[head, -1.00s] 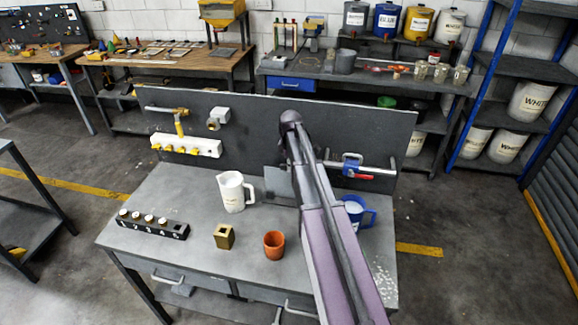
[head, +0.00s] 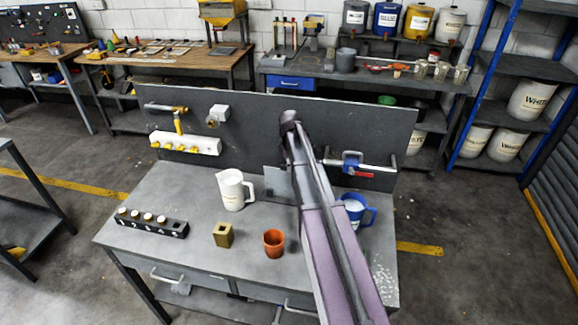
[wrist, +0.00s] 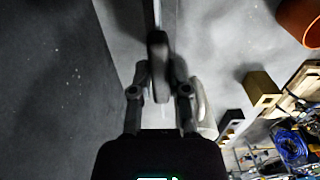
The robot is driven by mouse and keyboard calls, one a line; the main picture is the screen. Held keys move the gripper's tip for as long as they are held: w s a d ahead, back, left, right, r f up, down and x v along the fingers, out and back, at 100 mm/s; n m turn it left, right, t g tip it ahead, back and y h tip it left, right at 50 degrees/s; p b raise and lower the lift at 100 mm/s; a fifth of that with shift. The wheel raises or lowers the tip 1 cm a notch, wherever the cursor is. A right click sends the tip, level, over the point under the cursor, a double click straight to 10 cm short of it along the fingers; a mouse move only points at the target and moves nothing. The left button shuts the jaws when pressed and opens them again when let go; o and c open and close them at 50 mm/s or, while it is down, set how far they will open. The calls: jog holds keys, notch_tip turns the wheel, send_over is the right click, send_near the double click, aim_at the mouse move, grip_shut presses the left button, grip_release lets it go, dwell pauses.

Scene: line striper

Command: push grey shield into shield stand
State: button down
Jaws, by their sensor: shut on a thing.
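The grey shield (head: 277,181) is a flat upright plate near the foot of the dark back panel, just left of my arm in the head view. In the wrist view it appears to be the thin pale edge (wrist: 157,12) at the top. My gripper (wrist: 159,78) is shut on a dark grip piece that lines up with this edge. In the head view my arm hides the gripper and the shield's right side. I cannot make out the shield stand, or whether the shield's lower edge sits in it.
A white jug (head: 233,190) stands left of the shield. A brass block (head: 223,236) and an orange cup (head: 273,244) stand in front. The back panel (head: 250,125) carries pipes and a blue valve (head: 351,160).

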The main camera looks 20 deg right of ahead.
jog(key=shift+f+b, duration=0.4)
jog(key=c, duration=0.5)
grip_release()
jog(key=shift+r, duration=0.1)
jog(key=o, duration=0.3)
jog(key=shift+s+r, duration=0.1)
jog(key=shift+r+p, duration=3.4)
jog(key=shift+p, duration=0.2)
